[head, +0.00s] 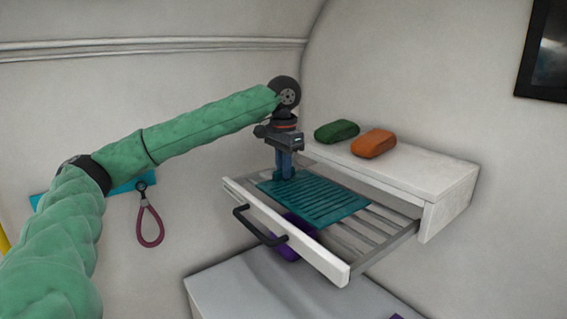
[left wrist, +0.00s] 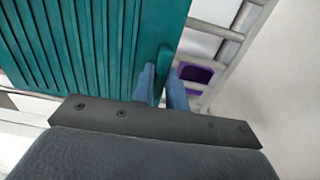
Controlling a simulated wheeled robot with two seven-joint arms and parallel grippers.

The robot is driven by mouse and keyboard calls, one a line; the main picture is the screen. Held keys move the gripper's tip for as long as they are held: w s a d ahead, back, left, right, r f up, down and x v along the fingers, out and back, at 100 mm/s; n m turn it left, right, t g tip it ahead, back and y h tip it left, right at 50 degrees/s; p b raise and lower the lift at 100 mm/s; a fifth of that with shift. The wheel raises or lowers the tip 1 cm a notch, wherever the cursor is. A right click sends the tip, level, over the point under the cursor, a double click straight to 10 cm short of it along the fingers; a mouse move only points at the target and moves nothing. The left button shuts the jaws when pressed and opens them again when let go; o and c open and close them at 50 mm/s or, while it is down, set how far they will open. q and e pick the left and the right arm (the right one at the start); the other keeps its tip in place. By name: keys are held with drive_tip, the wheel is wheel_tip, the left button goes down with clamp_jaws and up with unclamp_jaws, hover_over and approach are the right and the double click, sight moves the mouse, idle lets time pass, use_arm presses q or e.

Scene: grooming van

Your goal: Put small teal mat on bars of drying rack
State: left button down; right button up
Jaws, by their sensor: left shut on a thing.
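The small teal mat (head: 318,201) is a ribbed flat sheet at the pulled-out drying rack. It lies level over the rack's bars (head: 362,232); I cannot tell whether it touches them. My left gripper (head: 286,176) points down and is shut on the mat's edge at its left end. In the left wrist view the mat (left wrist: 95,45) fills the upper left, and the left gripper's blue fingers (left wrist: 160,88) pinch a tab on its edge. Rack bars (left wrist: 215,32) show beside it. My right gripper is not in view.
The rack's white front (head: 300,240) has a black handle (head: 258,228). A green item (head: 337,131) and an orange item (head: 374,143) lie on the white cabinet top (head: 425,177). A purple object (head: 287,250) shows below the rack, above a grey surface (head: 235,288). A red loop (head: 150,227) hangs at left.

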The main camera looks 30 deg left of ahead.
use_arm(q)
drive_tip(key=shift+f, duration=0.35)
drive_tip(key=c, duration=1.4)
unclamp_jaws()
